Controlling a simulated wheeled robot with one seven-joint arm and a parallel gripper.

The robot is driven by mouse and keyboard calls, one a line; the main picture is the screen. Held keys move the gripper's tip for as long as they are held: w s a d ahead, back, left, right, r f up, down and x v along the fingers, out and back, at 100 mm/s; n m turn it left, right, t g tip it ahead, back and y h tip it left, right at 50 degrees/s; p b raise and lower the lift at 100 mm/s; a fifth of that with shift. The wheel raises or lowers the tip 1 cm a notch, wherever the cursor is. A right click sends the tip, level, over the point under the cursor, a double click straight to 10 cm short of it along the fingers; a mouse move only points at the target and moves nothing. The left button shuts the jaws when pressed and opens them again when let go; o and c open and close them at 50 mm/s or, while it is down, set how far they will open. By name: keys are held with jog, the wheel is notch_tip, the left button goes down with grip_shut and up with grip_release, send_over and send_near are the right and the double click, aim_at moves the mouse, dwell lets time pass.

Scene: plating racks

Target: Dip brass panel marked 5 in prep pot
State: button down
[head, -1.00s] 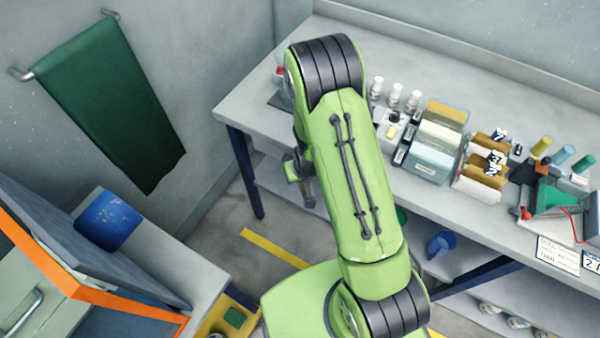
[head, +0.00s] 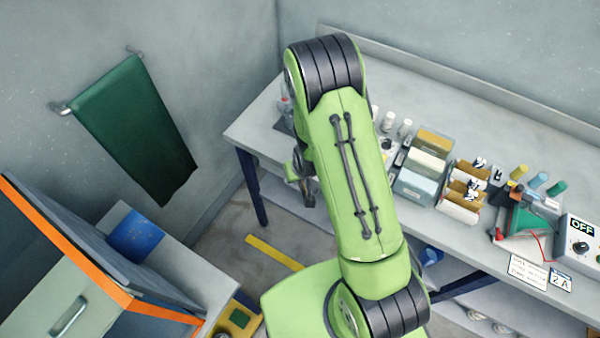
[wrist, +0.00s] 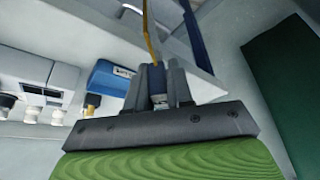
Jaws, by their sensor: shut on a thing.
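My gripper (wrist: 160,88) is shut on a thin brass-coloured panel (wrist: 147,28), seen nearly edge-on in the wrist view and standing out from between the fingers. Its mark cannot be read. In the head view my green arm hides most of the gripper. On the bench (head: 340,45) several containers stand in a row, among them a yellow one (head: 435,140), a white one (head: 427,161) and a pale blue one (head: 416,185). I cannot tell which vessel is the prep pot.
A rack (head: 461,207) with marked pieces stands right of the containers. A power box reading OFF (head: 580,226) and a card reading 2 A (head: 560,281) are farther right. White bottles (head: 405,127) stand behind. A green towel (head: 135,130) hangs left. A blue box (wrist: 110,78) shows in the wrist view.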

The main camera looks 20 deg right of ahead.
notch_tip(320, 180, up, 3)
jog(key=shift+r+p, duration=0.1)
jog(key=shift+p, duration=0.65)
jog(key=shift+s+f+b, duration=0.1)
jog(key=shift+f+b, duration=0.35)
jog(key=shift+f, duration=0.2)
